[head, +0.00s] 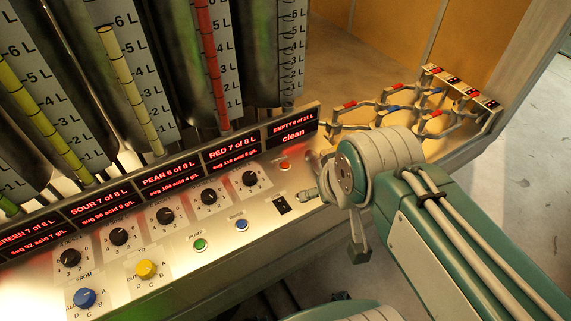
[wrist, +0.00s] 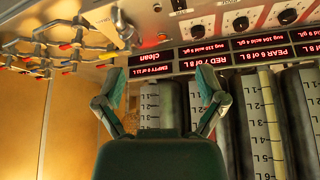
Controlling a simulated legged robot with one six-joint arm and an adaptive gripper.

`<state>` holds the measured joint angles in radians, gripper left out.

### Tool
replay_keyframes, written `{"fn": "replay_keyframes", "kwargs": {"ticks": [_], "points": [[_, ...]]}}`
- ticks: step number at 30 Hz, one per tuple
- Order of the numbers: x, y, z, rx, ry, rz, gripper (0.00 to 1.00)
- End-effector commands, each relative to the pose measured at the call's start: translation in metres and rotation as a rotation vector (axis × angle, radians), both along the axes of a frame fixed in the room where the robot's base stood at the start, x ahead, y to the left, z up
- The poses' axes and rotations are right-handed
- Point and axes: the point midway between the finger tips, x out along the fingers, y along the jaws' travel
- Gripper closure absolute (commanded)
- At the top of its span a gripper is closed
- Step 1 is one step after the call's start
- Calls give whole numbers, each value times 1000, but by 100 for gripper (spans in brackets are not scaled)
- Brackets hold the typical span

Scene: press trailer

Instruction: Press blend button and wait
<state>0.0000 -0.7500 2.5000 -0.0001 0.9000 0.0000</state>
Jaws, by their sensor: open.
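The metal control panel (head: 180,268) carries small push buttons. A green button (head: 200,244) has a label that seems to read PUMP. A blue button (head: 241,225) lies to its right, and a red-orange button or light (head: 284,165) is further up right. I cannot read which one is blend. The red-orange one also shows in the wrist view (wrist: 162,37). My gripper (wrist: 158,88) is open and empty, its two fingers spread towards the display strip. In the head view my arm hides most of it, near the panel's right end; contact with the panel cannot be told.
A row of black dials (head: 168,216) and red-lit displays (head: 232,153) runs along the panel. A large yellow knob (head: 146,269) and blue knob (head: 85,298) sit lower left. Graduated tubes (head: 128,80) stand behind. A rack of pipes (head: 400,105) is at the right.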

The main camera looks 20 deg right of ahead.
Motion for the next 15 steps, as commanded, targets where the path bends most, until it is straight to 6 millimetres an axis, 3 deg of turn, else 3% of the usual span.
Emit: {"fn": "replay_keyframes", "kwargs": {"ticks": [1, 6, 15], "points": [[0, 0, 0, 0, 0, 0, 24], [0, 0, 0, 0, 0, 0, 99], [0, 0, 0, 0, 0, 0, 100]]}}
